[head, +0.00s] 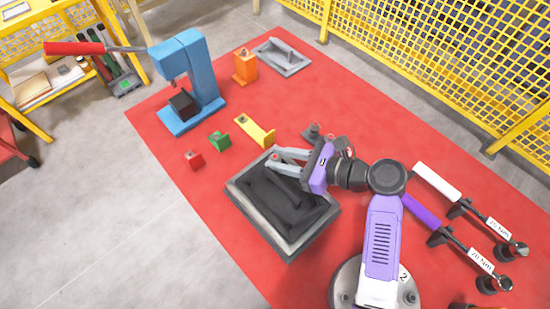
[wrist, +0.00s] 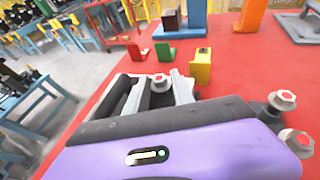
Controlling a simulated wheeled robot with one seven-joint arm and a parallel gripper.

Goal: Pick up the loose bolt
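My purple gripper (head: 274,160) is over the far edge of the black tray. Its two grey fingers reach forward and also show in the wrist view (wrist: 159,88). A bolt (wrist: 160,82) with a grey hex head and a red top is between the fingertips. The fingers appear shut on it. In the head view its red top (head: 275,155) shows between the fingertips. Its shank is mostly hidden.
The tray (head: 240,195) is on the red mat. Small red (head: 194,160), green (head: 219,141), yellow (head: 258,132) and orange (head: 245,68) blocks stand beyond it. A blue press (head: 201,75) is farther back. Two torque wrenches lie right. Yellow fencing borders the back.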

